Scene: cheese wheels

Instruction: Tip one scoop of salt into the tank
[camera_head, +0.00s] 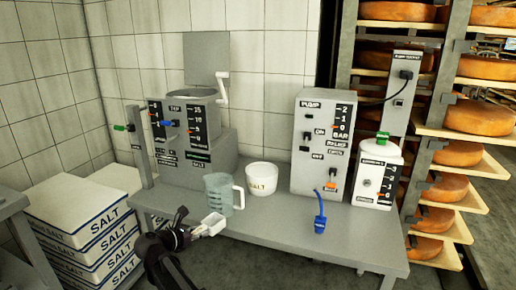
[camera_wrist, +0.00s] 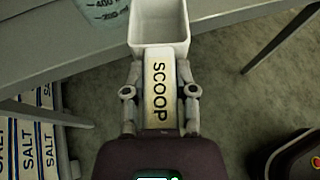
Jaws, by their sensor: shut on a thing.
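My gripper (camera_head: 192,232) is shut on the handle of a white scoop (camera_head: 211,224), in front of the table's front edge. In the wrist view the handle (camera_wrist: 160,88) reads SCOOP, and its box-shaped bowl (camera_wrist: 160,30) points away from me. The bowl looks pale inside; I cannot tell whether it holds salt. A grey tank-like unit (camera_head: 222,152) with a raised square lid (camera_head: 206,58) and a round top opening (camera_head: 190,92) stands at the table's back left. A white tub (camera_head: 262,178) with small print stands right of it; its contents are unclear.
A clear measuring jug (camera_head: 218,194) stands on the grey table (camera_head: 285,222), close behind the scoop. A pump unit (camera_head: 318,145), blue nozzle (camera_head: 320,212) and white canister (camera_head: 376,172) are to the right. Stacked SALT bags (camera_head: 85,222) lie at left. Cheese shelves (camera_head: 480,66) stand far right.

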